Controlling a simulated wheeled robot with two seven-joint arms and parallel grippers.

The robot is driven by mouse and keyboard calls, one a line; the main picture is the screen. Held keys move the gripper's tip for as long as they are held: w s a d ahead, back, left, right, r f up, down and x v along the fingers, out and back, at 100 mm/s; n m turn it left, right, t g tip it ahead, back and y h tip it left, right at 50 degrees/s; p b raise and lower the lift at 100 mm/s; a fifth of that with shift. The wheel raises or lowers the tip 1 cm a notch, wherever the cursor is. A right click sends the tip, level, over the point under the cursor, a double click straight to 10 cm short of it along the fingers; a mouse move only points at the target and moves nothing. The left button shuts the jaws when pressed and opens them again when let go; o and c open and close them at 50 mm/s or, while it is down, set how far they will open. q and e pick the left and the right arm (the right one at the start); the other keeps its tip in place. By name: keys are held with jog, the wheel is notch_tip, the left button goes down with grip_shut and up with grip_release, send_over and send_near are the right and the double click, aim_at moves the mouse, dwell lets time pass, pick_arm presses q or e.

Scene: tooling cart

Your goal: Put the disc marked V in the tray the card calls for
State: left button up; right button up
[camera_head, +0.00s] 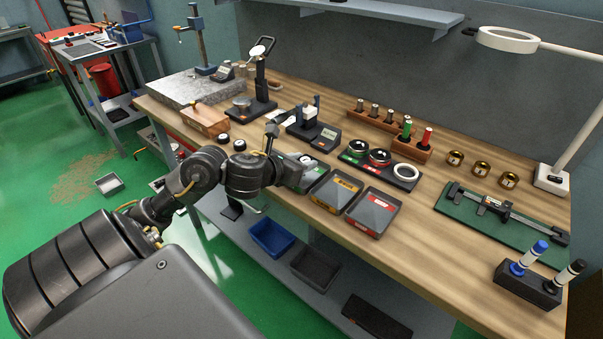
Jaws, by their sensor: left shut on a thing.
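My left arm reaches in from the left, and its gripper (293,172) is at the green-labelled tray (318,172) on the bench's front edge. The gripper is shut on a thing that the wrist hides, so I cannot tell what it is. To its right are a yellow-labelled tray (337,193) and a red-labelled tray (372,213), both looking empty. I cannot make out a V or the card. My right gripper is not in view.
A black holder (405,177) with round pieces and a white ring lies behind the trays. A caliper (500,207) on a green mat and a marker stand (527,287) are at the right. Gauges and a granite plate (190,90) are at the left.

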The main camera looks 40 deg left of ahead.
pick_arm(q)
notch_tip(320, 180, down, 3)
jog(key=shift+b, duration=0.45)
jog(key=shift+w+f, duration=0.1)
jog(key=shift+f, duration=0.05)
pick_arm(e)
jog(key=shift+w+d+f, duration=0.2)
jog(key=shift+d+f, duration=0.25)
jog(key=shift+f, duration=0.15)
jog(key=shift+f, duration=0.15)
pick_arm(q)
jog(key=o, duration=0.9)
jog(key=shift+f, duration=0.1)
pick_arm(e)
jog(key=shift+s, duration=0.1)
